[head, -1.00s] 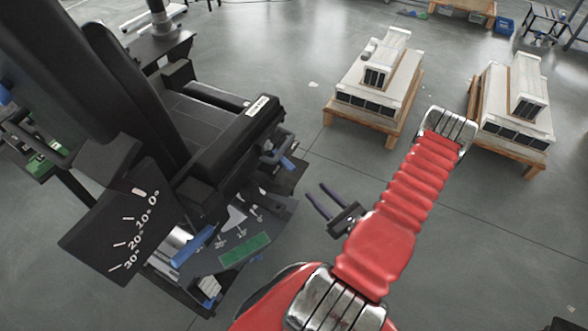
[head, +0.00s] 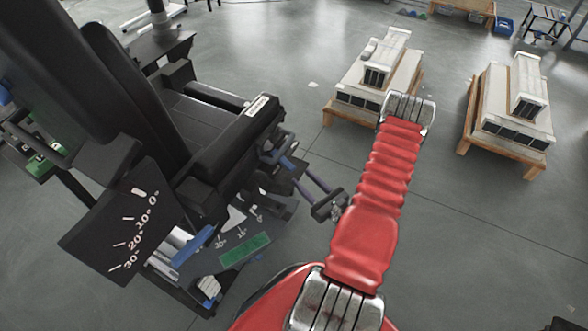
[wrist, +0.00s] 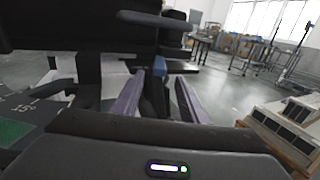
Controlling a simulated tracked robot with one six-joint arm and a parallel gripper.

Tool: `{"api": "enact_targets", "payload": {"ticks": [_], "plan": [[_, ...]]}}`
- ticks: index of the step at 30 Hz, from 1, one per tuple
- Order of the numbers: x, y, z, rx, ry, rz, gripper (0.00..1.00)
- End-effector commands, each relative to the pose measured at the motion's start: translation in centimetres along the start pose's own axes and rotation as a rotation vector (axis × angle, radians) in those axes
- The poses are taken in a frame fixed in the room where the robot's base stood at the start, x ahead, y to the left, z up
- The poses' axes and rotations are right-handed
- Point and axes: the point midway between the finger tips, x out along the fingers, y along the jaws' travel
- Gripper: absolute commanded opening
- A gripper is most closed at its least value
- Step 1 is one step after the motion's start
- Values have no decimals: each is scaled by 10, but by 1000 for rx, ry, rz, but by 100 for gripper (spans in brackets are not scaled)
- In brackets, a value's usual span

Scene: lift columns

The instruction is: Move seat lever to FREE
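The black seat (head: 185,120) fills the left of the head view. A blue-ended lever (wrist: 161,67) with a dark stem shows at the seat's side in the wrist view. My gripper (head: 297,172) is beside the seat's near side, with its purple fingers pointing toward the seat. In the wrist view my gripper (wrist: 170,82) is open, with the lever between or just beyond its fingers; contact cannot be told. In the head view the lever is hard to separate from the fingers. No FREE marking is readable.
A dark angle plate (head: 120,225) marked 0° to 30° stands at the seat's left. A second blue handle (head: 194,246) and a green patch (head: 245,250) sit low on the seat base. Two pallets with white blocks (head: 372,80) (head: 512,110) stand behind. The floor between is clear.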

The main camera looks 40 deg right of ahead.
Motion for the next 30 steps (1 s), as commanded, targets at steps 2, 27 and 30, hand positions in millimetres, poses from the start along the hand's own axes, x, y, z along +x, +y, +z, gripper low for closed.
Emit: {"api": "enact_targets", "payload": {"ticks": [2, 27, 30], "plan": [[10, 1, 0, -1, -1, 4, 39], [67, 0, 0, 1, -1, 0, 39], [67, 0, 0, 1, -1, 0, 36]]}}
